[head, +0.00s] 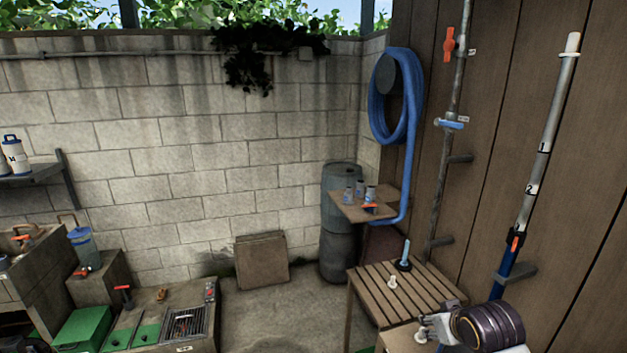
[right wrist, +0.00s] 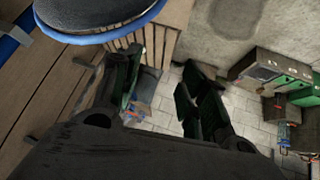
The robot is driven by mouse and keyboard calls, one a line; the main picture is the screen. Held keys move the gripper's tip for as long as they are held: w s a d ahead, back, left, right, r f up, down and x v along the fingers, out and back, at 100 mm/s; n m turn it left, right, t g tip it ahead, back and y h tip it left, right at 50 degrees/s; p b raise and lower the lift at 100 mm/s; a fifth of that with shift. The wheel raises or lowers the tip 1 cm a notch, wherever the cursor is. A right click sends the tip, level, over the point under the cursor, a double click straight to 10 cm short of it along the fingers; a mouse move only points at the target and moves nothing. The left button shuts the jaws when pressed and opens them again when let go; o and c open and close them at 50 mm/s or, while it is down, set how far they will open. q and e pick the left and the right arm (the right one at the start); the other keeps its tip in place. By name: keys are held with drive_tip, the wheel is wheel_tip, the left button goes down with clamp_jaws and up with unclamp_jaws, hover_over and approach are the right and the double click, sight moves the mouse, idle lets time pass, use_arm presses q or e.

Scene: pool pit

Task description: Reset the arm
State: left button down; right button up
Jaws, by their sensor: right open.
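My right arm comes in at the lower right of the head view. Its right gripper (head: 437,328) is at the front edge of the slatted wooden table (head: 380,299), and nothing shows held in it. In the right wrist view the two dark fingers of the right gripper (right wrist: 160,98) stand apart with a gap between them. A small blue and orange thing (right wrist: 136,110) shows beyond the left finger; I cannot tell what it is. My left gripper is not in view.
On the slatted table stand a small white piece (head: 392,281) and a blue-handled tool (head: 405,256). A pole (head: 540,150) leans at right. Floor (head: 285,320) is clear mid-left.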

drive_tip(key=s+a+f+g, duration=0.2)
drive_tip(key=s+a+f, duration=0.2)
drive_tip(key=s+f, duration=0.5)
drive_tip(key=s+a+f+g, duration=0.2)
drive_tip(key=s+a+f, duration=0.2)
drive_tip(key=s+f, duration=0.5)
drive_tip(key=s+f+g, duration=0.1)
drive_tip(key=s+f, duration=0.1)
drive_tip(key=f, duration=1.3)
drive_tip(key=s+f+g, duration=0.1)
drive_tip(key=s+f, duration=0.2)
drive_tip(key=f, duration=1.3)
drive_tip(key=s+d+f, duration=0.2)
drive_tip(key=s+f, duration=0.7)
drive_tip(key=s, duration=0.2)
drive_tip(key=s+d+f+g, duration=0.1)
drive_tip(key=s+d+f, duration=0.1)
drive_tip(key=s+f, duration=0.8)
drive_tip(key=shift+s+d+f+n+y, duration=0.2)
drive_tip(key=shift+s+d+n+y, duration=0.1)
drive_tip(key=shift+s+n, duration=0.1)
drive_tip(key=shift+s, duration=0.1)
